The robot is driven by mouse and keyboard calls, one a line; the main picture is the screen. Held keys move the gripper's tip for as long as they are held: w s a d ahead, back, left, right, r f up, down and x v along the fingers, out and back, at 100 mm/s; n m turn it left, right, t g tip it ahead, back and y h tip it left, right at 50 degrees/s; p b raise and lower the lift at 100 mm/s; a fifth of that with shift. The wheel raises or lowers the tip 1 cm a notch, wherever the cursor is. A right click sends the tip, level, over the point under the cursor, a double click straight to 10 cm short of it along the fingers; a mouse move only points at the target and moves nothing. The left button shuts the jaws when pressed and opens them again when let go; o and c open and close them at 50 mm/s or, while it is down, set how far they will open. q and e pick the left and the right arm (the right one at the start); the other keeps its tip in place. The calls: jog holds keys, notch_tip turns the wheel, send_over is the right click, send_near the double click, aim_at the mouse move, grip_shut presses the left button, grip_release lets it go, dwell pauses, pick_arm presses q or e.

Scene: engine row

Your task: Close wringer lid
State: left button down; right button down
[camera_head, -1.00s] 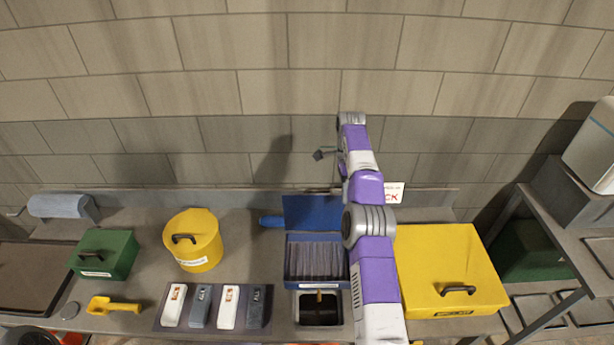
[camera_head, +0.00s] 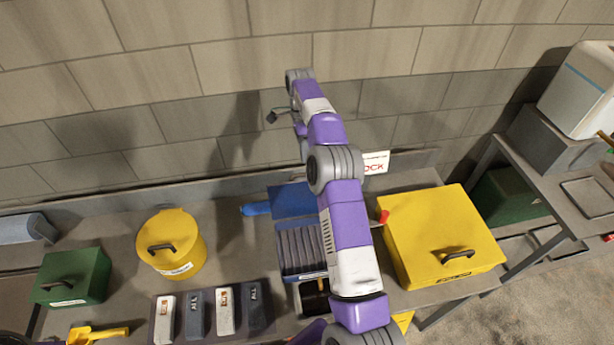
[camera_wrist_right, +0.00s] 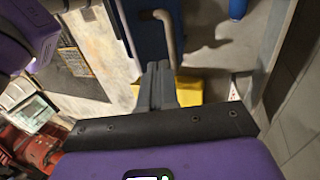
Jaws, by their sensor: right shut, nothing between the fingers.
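The blue wringer (camera_head: 301,250) stands on the bench with a ribbed grey inside. Its blue lid (camera_head: 292,201) is raised open at the back. In the right wrist view the blue lid (camera_wrist_right: 146,38) has a pale bar handle (camera_wrist_right: 168,35). My right gripper (camera_wrist_right: 158,72) is shut and empty, with its fingertips close to the handle's lower end; I cannot tell whether they touch. My left gripper is not in view.
A yellow box (camera_head: 440,230) stands right of the wringer. A yellow canister (camera_head: 171,255), a green box (camera_head: 72,276) and a tray (camera_head: 262,315) of several blocks are to the left. A blue cylinder (camera_head: 256,209) lies beside the lid. The wall is close behind.

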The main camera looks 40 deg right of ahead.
aim_at(306, 192)
jog(key=x, duration=0.7)
jog(key=shift+s+b, duration=0.15)
jog(key=shift+b, duration=0.15)
jog(key=shift+f, duration=0.1)
